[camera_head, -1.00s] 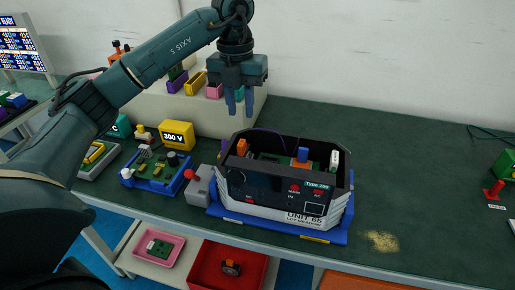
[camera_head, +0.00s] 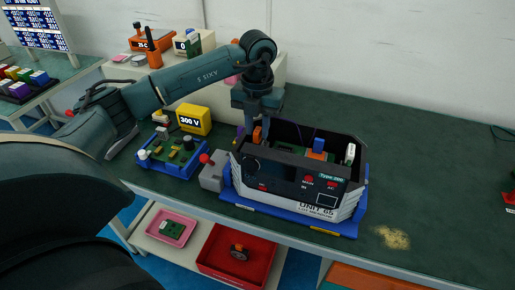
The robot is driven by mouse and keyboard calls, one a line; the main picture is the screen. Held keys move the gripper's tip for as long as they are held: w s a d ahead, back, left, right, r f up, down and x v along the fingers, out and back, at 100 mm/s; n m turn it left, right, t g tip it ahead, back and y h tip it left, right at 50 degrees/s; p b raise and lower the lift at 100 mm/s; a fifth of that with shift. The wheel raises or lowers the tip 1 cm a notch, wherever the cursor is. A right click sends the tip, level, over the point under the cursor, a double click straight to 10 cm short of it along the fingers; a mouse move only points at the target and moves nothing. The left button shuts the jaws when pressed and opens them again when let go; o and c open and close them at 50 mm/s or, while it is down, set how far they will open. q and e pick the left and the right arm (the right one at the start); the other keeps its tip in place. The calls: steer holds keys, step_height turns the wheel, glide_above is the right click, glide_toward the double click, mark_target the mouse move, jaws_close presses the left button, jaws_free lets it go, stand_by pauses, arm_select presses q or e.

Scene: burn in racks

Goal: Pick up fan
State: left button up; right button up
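No part is labelled as a fan. An open-topped black and white unit (camera_head: 335,197), marked Unit 65, sits on a blue base (camera_head: 240,208). Inside it, an orange part (camera_head: 257,134) stands at the left end and an orange and blue part (camera_head: 317,149) stands nearer the right. A round dark part with an orange block (camera_head: 239,253) lies in a red bin (camera_head: 262,278) below the table. My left gripper (camera_head: 261,131) points down at the unit's left end, fingers apart, tips close to the orange part. I cannot tell whether they touch it. My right gripper is out of view.
A grey box with a red knob (camera_head: 211,178) stands left of the unit. Farther left are a blue tray (camera_head: 176,164) and a yellow 300 V box (camera_head: 194,119). A pink tray (camera_head: 171,228) is below.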

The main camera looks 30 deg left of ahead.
arm_select(q)
steer(key=shift+f, duration=0.85)
steer(key=shift+c, duration=0.4)
jaws_close()
steer(key=shift+r, duration=0.1)
